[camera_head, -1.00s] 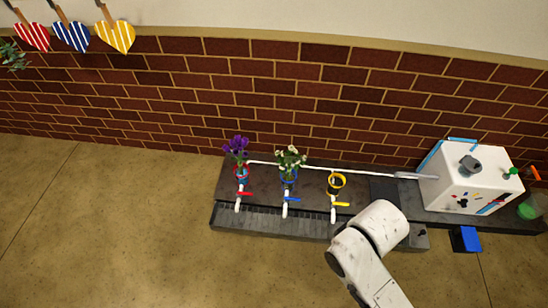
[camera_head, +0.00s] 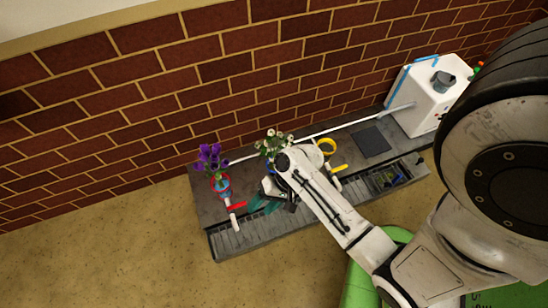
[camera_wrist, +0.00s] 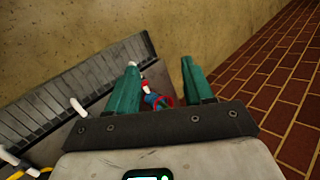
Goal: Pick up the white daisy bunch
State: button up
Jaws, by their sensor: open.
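The white daisy bunch (camera_head: 271,143) stands in its holder at the back of the dark station, in the head view. My arm and gripper cover the holder and stems from below. My gripper (camera_head: 262,204) is in front of the daisies, with teal fingers pointing down-left over the slatted tray. In the wrist view my gripper (camera_wrist: 160,68) is open. A red-rimmed holder (camera_wrist: 163,101) appears between the fingers, farther off. No daisies can be made out in the wrist view.
Purple flowers (camera_head: 211,158) stand in the red-rimmed holder to the left. A yellow ring holder (camera_head: 327,147) is to the right, and a white box (camera_head: 425,92) beyond it. A brick wall (camera_head: 170,100) rises close behind. Red (camera_head: 237,206) and yellow (camera_head: 338,168) tap handles project forward.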

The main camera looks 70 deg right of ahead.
jog(key=w+d+f+m+t+h+b, duration=0.25)
jog(key=d+f+m+t+b, duration=0.65)
jog(key=f+m, duration=0.45)
jog(key=s+d+f+m+t+h+b, duration=0.1)
jog(key=s+d+f+m+h+b, duration=0.2)
jog(key=d+f+m+h+b, duration=0.4)
jog(key=s+d+f+m+t+h+b, duration=0.1)
jog(key=s+d+f+m+h+b, duration=0.3)
jog(key=d+m, duration=0.6)
jog(key=shift+n+h, duration=0.25)
jog(key=shift+h, duration=0.3)
jog(key=x, duration=0.3)
jog(key=r+b+x, duration=0.1)
jog(key=x, duration=0.3)
jog(key=a+r+b+x, duration=0.1)
jog(key=x, duration=0.3)
jog(key=shift+w+r, duration=0.15)
jog(key=shift+w, duration=0.3)
jog(key=shift+c, duration=0.3)
grip_shut()
